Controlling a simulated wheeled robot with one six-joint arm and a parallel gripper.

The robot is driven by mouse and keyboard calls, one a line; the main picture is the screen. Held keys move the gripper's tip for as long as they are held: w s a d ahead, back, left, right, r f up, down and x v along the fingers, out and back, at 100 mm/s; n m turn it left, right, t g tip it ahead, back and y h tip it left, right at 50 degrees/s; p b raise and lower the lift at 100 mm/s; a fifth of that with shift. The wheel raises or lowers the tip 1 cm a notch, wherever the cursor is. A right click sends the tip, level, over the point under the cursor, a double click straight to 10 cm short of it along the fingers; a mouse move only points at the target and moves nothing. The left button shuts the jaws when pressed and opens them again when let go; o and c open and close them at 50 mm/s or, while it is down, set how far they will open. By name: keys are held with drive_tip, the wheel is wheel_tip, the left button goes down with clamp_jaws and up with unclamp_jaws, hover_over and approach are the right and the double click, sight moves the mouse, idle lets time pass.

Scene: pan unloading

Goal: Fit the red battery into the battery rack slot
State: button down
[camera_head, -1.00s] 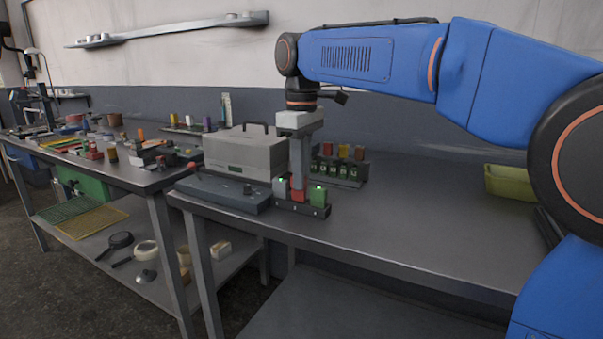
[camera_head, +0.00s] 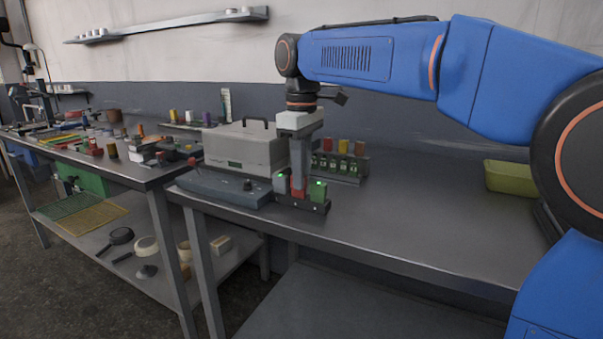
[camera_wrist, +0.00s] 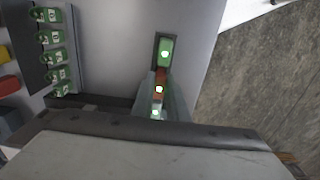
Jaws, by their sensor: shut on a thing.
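The red battery (camera_head: 298,192) is between my gripper's fingers, low in the middle of the dark battery rack (camera_head: 316,207). A grey battery (camera_head: 280,183) stands on its left and a green battery (camera_head: 318,191) on its right, both with green lights. My gripper (camera_head: 298,184) points straight down and is shut on the red battery. In the wrist view the red battery (camera_wrist: 159,88) shows a lit top in line with the green battery (camera_wrist: 166,52). Whether its base is fully down in the slot is hidden.
A grey box with a handle (camera_head: 243,150) and a low grey device (camera_head: 222,190) stand left of the rack. A holder with several small green items (camera_head: 337,168) stands behind. A yellow-green bin (camera_head: 510,177) is at the right. The bench between is clear.

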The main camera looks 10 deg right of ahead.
drive_tip(key=shift+f, duration=0.4)
idle(0.3)
drive_tip(key=c, duration=1.7)
unclamp_jaws()
drive_tip(key=shift+o, duration=0.2)
wheel_tip(320, 180, up, 18)
drive_tip(key=shift+f, duration=0.25)
drive_tip(key=shift+s, duration=0.1)
